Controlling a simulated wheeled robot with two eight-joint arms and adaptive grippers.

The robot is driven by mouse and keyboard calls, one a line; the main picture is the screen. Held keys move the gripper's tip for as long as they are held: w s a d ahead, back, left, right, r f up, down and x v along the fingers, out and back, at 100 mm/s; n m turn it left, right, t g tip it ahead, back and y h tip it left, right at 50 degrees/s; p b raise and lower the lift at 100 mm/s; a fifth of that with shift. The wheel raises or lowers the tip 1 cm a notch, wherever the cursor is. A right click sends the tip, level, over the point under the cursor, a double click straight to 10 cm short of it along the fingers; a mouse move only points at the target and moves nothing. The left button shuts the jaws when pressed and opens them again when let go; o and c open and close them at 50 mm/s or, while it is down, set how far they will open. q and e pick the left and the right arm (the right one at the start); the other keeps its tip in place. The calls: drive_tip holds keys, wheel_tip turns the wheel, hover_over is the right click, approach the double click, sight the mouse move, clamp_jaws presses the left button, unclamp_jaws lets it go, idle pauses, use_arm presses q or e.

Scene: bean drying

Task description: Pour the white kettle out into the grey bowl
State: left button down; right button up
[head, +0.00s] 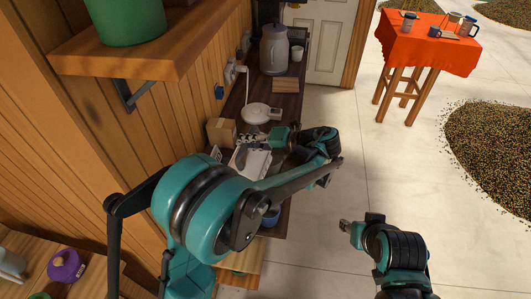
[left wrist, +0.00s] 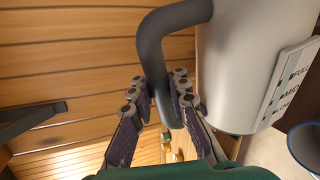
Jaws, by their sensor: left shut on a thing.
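The white kettle (left wrist: 245,60), with a dark handle and a FULL/MID/LOW gauge, fills the upper right of the left wrist view. In the head view it is the pale body (head: 250,162) above the counter, partly hidden by my arm. My left gripper (left wrist: 160,84) is shut on its handle; it also shows in the head view (head: 250,139). I cannot tell the kettle's exact tilt. A blue-rimmed bowl (left wrist: 305,145) is at the lower right of the wrist view. I cannot make out a clearly grey bowl. My right gripper (head: 347,227) is over the floor, apart from the counter.
A round white base (head: 262,113), a cardboard box (head: 221,132) and a grey jug-like appliance (head: 273,50) stand along the dark counter. A blue vessel (head: 270,217) is at its near end. A shelf (head: 150,55) juts from the wall.

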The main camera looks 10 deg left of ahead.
sight(250, 131)
use_arm(q)
drive_tip(key=shift+w+d+r+m+g+p, duration=0.15)
drive_tip(key=shift+w+d+r+m+g, duration=0.15)
drive_tip(key=shift+w+r, duration=0.35)
drive_tip(key=shift+w+d+r+m+g+p, duration=0.1)
drive_tip(key=shift+w+r+m+g+p, duration=0.2)
drive_tip(key=shift+w, duration=0.5)
